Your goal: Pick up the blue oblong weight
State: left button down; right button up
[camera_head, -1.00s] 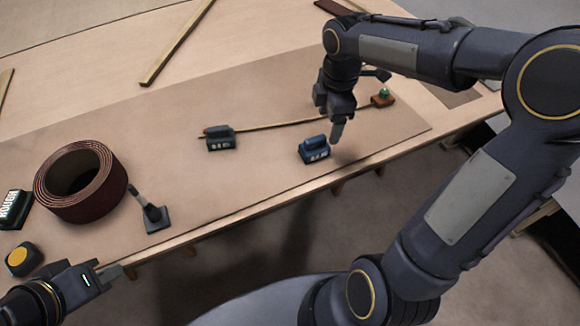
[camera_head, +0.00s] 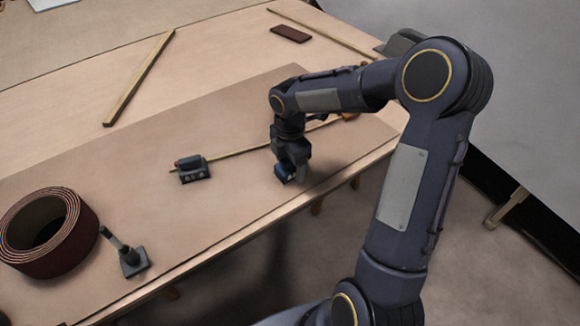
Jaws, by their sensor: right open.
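The blue oblong weight (camera_head: 285,173) stands on the brown sheet near the table's front edge. Only a small part of it shows, because my right gripper (camera_head: 291,176) is right over it and covers most of it. The right gripper points down with its jaws open at the weight; whether the fingers touch it cannot be told. My left gripper is out of the picture.
A dark grey weight (camera_head: 193,169) stands left of the gripper, by a thin wooden batten (camera_head: 235,154) that runs behind the blue weight. A brown coiled roll (camera_head: 47,232) and a dark tool on a square base (camera_head: 133,262) are at the left. The brown sheet (camera_head: 235,205) is clear between them.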

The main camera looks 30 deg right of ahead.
grip_shut()
jog(key=shift+r, duration=0.1)
dwell(0.3)
jog(key=shift+r, duration=0.1)
